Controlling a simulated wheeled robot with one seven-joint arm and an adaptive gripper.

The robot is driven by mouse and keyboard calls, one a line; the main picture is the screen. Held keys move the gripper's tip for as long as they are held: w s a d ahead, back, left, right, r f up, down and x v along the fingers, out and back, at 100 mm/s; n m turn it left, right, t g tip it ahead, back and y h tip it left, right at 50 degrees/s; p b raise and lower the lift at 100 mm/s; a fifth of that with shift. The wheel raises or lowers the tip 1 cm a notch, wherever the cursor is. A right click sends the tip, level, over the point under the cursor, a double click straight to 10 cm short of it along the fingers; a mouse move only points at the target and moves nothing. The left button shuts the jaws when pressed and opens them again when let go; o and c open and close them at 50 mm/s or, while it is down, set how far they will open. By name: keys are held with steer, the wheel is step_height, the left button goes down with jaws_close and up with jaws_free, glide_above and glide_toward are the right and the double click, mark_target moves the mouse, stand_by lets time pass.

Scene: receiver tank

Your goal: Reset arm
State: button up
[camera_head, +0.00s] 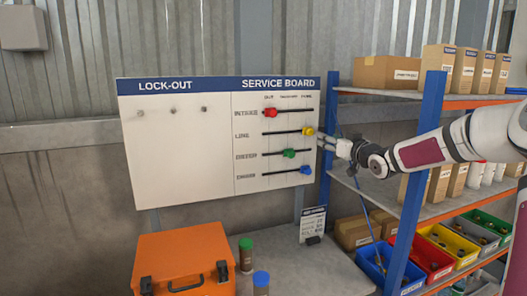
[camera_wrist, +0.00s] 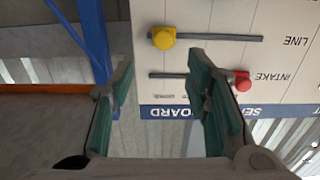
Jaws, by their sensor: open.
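My arm comes in from the right in the head view. My gripper (camera_head: 323,139) is at the right edge of the service board (camera_head: 180,165), close to the yellow knob. In the wrist view, which is upside down, my gripper (camera_wrist: 163,72) is open with nothing between its green-lined fingers. The red knob (camera_head: 270,113) is at the left of the INTAKE slot. The yellow knob (camera_head: 307,131) is at the right of LINE. The green knob (camera_head: 289,153) is mid-slot, and the blue knob (camera_head: 305,170) is at the right of the lowest slot.
A blue-posted shelf (camera_head: 432,118) with cardboard boxes and coloured bins stands right, beneath and behind my arm. An orange case (camera_head: 185,256), a green-capped jar (camera_head: 246,256) and a blue-capped jar (camera_head: 261,284) stand on the bench (camera_head: 325,275). The lock-out hooks are empty.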

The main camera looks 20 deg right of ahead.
steer(key=s+a+f+n+g+h, duration=0.1)
steer(key=s+a+f+g, duration=0.15)
steer(key=a, duration=0.55)
steer(key=s+a+f+n+g+h, duration=0.1)
steer(key=s+a+g, duration=0.25)
steer(key=a, duration=0.35)
steer(key=s+a+f+g, duration=0.1)
steer(key=s+a, duration=0.3)
steer(key=s, duration=0.9)
steer(key=s+a+m+g+y, duration=0.1)
steer(key=s+a+g, duration=0.2)
steer(key=s, duration=1)
steer(key=s+a+f+m+g, duration=0.1)
steer(key=s+a, duration=0.5)
steer(key=s, duration=0.6)
steer(key=shift+s+f+g, duration=0.35)
steer(key=shift+s+g, duration=0.05)
steer(key=shift+g, duration=0.3)
steer(key=shift+a, duration=0.1)
